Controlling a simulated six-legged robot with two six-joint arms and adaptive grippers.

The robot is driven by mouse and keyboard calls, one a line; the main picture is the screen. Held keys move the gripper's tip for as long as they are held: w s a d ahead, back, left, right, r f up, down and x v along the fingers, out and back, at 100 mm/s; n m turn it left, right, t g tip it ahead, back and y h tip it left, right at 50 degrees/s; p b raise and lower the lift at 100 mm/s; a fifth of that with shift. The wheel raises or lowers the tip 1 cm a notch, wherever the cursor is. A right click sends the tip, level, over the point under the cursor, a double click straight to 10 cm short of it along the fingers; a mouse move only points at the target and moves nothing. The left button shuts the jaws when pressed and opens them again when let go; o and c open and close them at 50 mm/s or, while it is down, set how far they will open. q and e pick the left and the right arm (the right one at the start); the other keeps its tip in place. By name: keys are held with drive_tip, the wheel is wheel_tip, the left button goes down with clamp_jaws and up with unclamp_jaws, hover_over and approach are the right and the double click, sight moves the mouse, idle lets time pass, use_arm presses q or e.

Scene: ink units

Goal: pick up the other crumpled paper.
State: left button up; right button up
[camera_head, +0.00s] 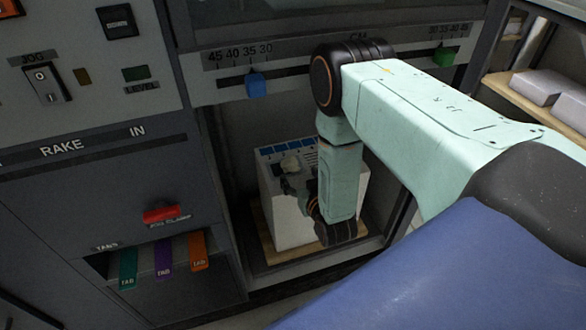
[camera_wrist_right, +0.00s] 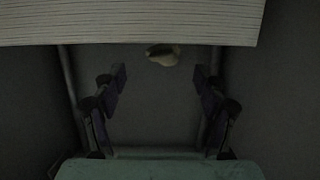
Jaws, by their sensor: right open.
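A pale crumpled paper (camera_head: 291,161) shows at the top of the white paper stack (camera_head: 291,215) inside the recess. My right gripper (camera_head: 297,188) is in front of the stack, close to this lump, partly hidden by its own wrist. In the right wrist view my right gripper (camera_wrist_right: 160,84) is open and empty. A pale crumpled lump (camera_wrist_right: 163,54) lies ahead, between the line of the two fingers and just past their tips, against the edge of the stack (camera_wrist_right: 130,25). I cannot tell whether it is the same lump. My left gripper is not in view.
The recess has a dark frame around it and a wooden board (camera_head: 272,250) under the stack. A blue slider (camera_head: 256,84) and a green slider (camera_head: 444,56) sit on the scale above. Coloured tabs (camera_head: 164,258) and a red clamp (camera_head: 161,213) are to the left.

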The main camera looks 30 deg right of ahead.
sight(293, 170)
drive_tip(key=shift+w+a+f, duration=0.1)
drive_tip(key=shift+w+a, duration=0.05)
drive_tip(key=shift+w, duration=0.3)
drive_tip(key=x, duration=0.1)
drive_tip(key=b+x, duration=0.1)
drive_tip(key=x, duration=0.1)
drive_tip(key=b+x, duration=0.1)
drive_tip(key=shift+f, duration=0.3)
drive_tip(key=shift+w+r, duration=0.1)
drive_tip(key=shift+r, duration=0.15)
drive_tip(key=shift+f, duration=0.2)
drive_tip(key=shift+c, duration=1.3)
drive_tip(key=shift+r, duration=0.15)
drive_tip(key=c, duration=0.5)
